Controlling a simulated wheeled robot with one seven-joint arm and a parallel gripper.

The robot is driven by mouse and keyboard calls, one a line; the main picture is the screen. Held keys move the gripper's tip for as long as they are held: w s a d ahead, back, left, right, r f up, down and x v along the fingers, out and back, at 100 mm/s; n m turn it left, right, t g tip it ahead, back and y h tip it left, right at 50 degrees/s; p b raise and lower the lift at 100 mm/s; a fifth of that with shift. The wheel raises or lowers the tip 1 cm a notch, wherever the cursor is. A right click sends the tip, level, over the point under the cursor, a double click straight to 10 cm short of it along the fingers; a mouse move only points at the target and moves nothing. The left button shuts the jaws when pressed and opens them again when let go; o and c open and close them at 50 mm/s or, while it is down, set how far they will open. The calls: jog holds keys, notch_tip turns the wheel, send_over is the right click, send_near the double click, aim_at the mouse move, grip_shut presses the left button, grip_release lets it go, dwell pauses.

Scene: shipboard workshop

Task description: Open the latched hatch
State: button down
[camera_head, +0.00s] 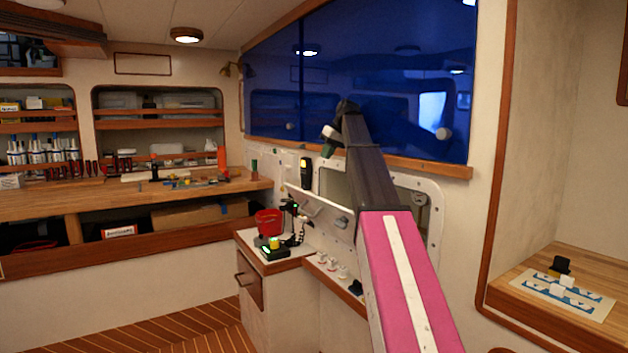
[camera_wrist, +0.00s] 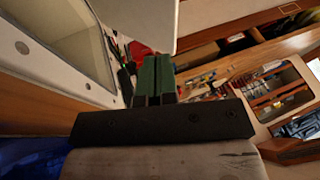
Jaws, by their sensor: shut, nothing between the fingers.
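The hatch has a white bolted frame (camera_head: 436,215) in the wall below the blue window, largely covered by my arm in the head view. Greyish panes or openings show on both sides of the arm. A small dark round fitting (camera_head: 342,222) sits low on its left part; I cannot tell whether it is the latch. My gripper (camera_head: 328,148) is above the frame's upper left, by the window's lower edge, apart from that fitting. In the wrist view my green fingers (camera_wrist: 154,78) are together and empty. A bolted pale frame (camera_wrist: 22,47) with a grey pane lies to their left.
A white slab (camera_wrist: 150,22) edges in close above my fingers in the wrist view. Below the hatch, a narrow ledge holds small white fittings (camera_head: 330,265). A cabinet with a red bucket (camera_head: 268,222) stands left of it. A workbench (camera_head: 130,195) lines the left wall.

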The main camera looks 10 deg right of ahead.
jog(key=x, duration=0.7)
jog(key=a+x, duration=0.1)
jog(key=x, duration=0.3)
jog(key=shift+s+f, duration=0.15)
jog(key=shift+s, duration=0.2)
jog(key=shift+s+a+f, duration=0.2)
jog(key=shift+a+f, duration=0.35)
jog(key=shift+a, duration=0.15)
jog(key=shift+s+a+f, duration=0.25)
jog(key=shift+a, duration=0.25)
jog(key=s+a+f+t+h, duration=0.1)
jog(key=s+a+f+h, duration=0.1)
jog(key=a+f, duration=0.4)
jog(key=s+a+f+n+t+h, duration=0.1)
jog(key=s+a+f+h, duration=0.2)
jog(key=a+f, duration=0.3)
notch_tip(320, 180, down, 5)
jog(key=shift+a+t+h, duration=0.25)
jog(key=shift+t+h, duration=0.05)
jog(key=shift+h, duration=0.3)
